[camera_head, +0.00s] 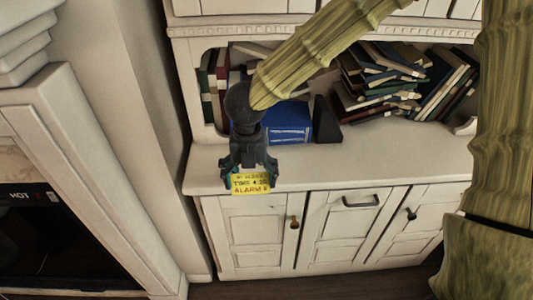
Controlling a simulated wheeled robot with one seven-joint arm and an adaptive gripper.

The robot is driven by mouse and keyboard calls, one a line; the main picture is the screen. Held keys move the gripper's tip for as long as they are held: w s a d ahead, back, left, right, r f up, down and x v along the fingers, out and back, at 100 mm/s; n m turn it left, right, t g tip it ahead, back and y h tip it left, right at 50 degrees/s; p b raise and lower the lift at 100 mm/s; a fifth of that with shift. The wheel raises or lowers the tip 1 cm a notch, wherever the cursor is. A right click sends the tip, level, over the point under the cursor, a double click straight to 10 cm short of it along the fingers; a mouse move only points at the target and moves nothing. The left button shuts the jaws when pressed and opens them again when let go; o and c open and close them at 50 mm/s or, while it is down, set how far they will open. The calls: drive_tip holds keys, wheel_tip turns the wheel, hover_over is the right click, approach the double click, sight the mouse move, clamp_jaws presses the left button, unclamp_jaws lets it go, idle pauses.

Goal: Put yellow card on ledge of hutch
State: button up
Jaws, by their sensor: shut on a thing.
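The yellow card (250,184) has dark and red writing on it, with words like "TIME" and "ALARM". My gripper (250,172) points down and is shut on the card's upper part. The card hangs in front of the white ledge (375,160) of the hutch, near its front edge and left end. I cannot tell how far the card is from the ledge. The gripper hides part of the ledge behind it.
A blue box (289,122) and a dark wedge-shaped thing (325,119) stand behind the gripper. Books (385,80) lean and lie in the shelf at the right. The middle of the ledge is bare. Cabinet doors (340,228) are below, and a dark fireplace-like opening (55,240) is at the left.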

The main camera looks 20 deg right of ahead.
drive_tip(key=w+d, duration=0.1)
drive_tip(key=w, duration=0.2)
drive_tip(key=w+d+p, duration=0.1)
drive_tip(key=w+d, duration=0.1)
drive_tip(key=w, duration=0.2)
drive_tip(key=w+d+f, duration=0.1)
drive_tip(key=w+d, duration=0.1)
drive_tip(key=w, duration=0.2)
drive_tip(key=shift+w+d+f, duration=0.1)
drive_tip(key=shift+d, duration=0.05)
drive_tip(key=shift+w+f+p, duration=0.15)
drive_tip(key=shift+f+p, duration=0.05)
drive_tip(key=shift+p, duration=0.1)
drive_tip(key=shift+f, duration=1.55)
drive_tip(key=shift+f, duration=0.1)
drive_tip(key=o, duration=0.5)
wheel_tip(320, 180, up, 12)
drive_tip(key=shift+d, duration=0.1)
